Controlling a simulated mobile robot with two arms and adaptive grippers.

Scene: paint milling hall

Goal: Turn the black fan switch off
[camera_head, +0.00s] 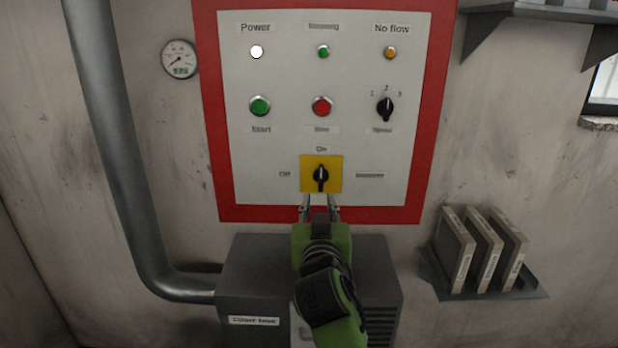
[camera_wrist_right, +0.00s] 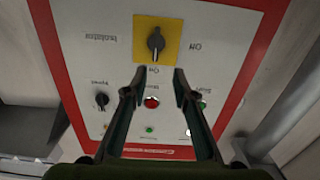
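The black fan switch (camera_head: 321,177) is a rotary knob on a yellow plate (camera_head: 335,160) low on the control panel. "On" is printed above it and "Off" to its left; the knob stands upright, in line with "On". In the right wrist view the switch (camera_wrist_right: 156,42) appears upside down beyond the fingertips. My right gripper (camera_head: 320,203) is just below the yellow plate in the head view. Its two fingers are apart with nothing between them, and it also shows in the right wrist view (camera_wrist_right: 158,75). My left gripper is not in view.
The red-framed panel (camera_head: 240,150) also carries a green button (camera_head: 260,106), a red button (camera_head: 322,106), a black speed selector (camera_head: 385,108) and lamps. A dark box (camera_head: 250,270) is below, a pipe (camera_head: 115,140) left, a shelf with binders (camera_head: 483,250) right.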

